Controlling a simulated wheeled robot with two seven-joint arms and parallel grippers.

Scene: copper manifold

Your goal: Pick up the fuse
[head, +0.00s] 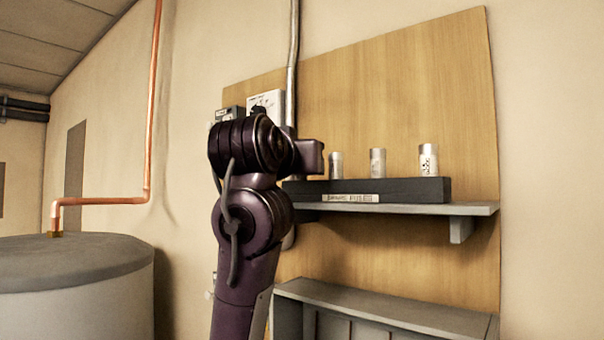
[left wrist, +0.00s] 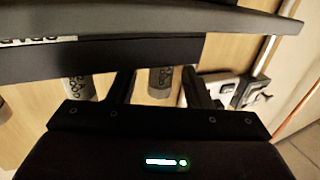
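Three silvery cylindrical fuses stand upright in a row in a black holder (head: 400,190) on a wall shelf: a left fuse (head: 336,166), a middle fuse (head: 377,163) and a right fuse (head: 429,160). The left wrist view is upside down. There my left gripper (left wrist: 157,76) is open, with one fuse (left wrist: 160,82) showing between its fingers; this looks like the left fuse. I cannot tell how deep it sits between the fingers, and no contact shows. Another fuse (left wrist: 80,88) is outside the fingers. My right gripper is not in view.
The grey shelf (head: 470,209) juts from a wooden wall panel (head: 420,80). Electrical boxes (head: 266,103) and a vertical conduit (head: 292,70) are left of the fuses, behind my arm. A grey cabinet (head: 390,308) stands below. A large tank (head: 75,275) and copper pipe (head: 152,110) are at left.

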